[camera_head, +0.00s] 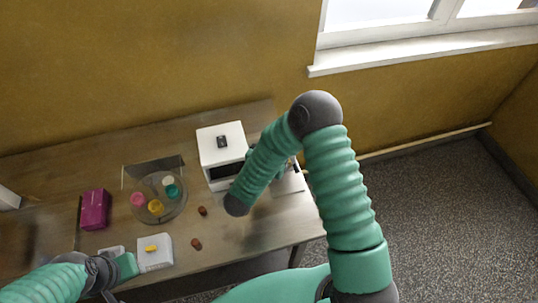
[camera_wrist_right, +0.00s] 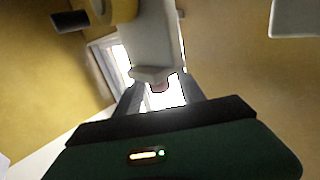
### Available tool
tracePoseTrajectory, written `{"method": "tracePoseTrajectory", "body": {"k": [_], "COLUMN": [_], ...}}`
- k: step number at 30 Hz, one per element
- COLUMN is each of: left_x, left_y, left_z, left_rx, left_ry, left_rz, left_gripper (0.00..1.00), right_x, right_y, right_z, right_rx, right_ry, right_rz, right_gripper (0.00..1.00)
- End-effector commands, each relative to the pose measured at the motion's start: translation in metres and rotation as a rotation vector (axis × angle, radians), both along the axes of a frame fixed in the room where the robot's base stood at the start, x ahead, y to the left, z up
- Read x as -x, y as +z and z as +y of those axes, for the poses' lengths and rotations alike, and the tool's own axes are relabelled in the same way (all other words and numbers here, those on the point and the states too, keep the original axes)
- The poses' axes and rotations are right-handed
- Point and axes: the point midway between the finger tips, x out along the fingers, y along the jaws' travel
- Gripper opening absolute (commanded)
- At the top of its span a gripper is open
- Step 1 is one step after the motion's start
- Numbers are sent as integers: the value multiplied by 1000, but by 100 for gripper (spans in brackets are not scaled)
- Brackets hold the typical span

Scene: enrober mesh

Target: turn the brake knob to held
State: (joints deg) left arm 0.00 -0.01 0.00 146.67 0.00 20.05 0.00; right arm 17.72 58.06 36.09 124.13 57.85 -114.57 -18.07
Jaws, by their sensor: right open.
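The white enrober box (camera_head: 210,142) with a dark front opening stands at the back right of the table. A small dark fitting (camera_head: 222,142) is on its top. I cannot tell whether it is the brake knob. My right arm crosses in front of the box's right side and mostly hides the gripper there in the head view. In the right wrist view my right gripper (camera_wrist_right: 160,97) is open, its dark fingers either side of the end of a pale grey part (camera_wrist_right: 155,45) with a small pinkish tip. Contact is unclear. My left gripper (camera_head: 112,268) is low at the table's front left.
A round grey tray (camera_head: 177,208) holds several coloured cups. A magenta box (camera_head: 95,209) stands left of it. A white block with a yellow piece (camera_head: 155,252) is beside my left gripper. Two small brown pieces (camera_head: 203,211) lie on the table (camera_head: 255,225).

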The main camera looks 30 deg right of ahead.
Motion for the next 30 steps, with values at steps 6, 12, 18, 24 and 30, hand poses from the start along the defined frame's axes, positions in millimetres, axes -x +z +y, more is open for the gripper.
{"method": "tracePoseTrajectory", "body": {"k": [6,12,18,24,30], "left_x": [0,0,0,0,0], "left_y": [-23,-33,-36,-35,-35], "left_z": [0,0,0,0,0], "left_rx": [0,0,0,0,0], "left_ry": [0,0,0,0,0], "left_rz": [0,0,0,0,0], "left_gripper": [36,36,36,36,36], "right_x": [31,58,69,70,70], "right_y": [-4,-4,-2,-1,-1], "right_z": [59,102,120,120,121], "right_rx": [1,0,-1,-1,0], "right_ry": [11,7,2,0,0], "right_rz": [-3,-2,-1,1,0], "right_gripper": [47,47,47,47,47]}}
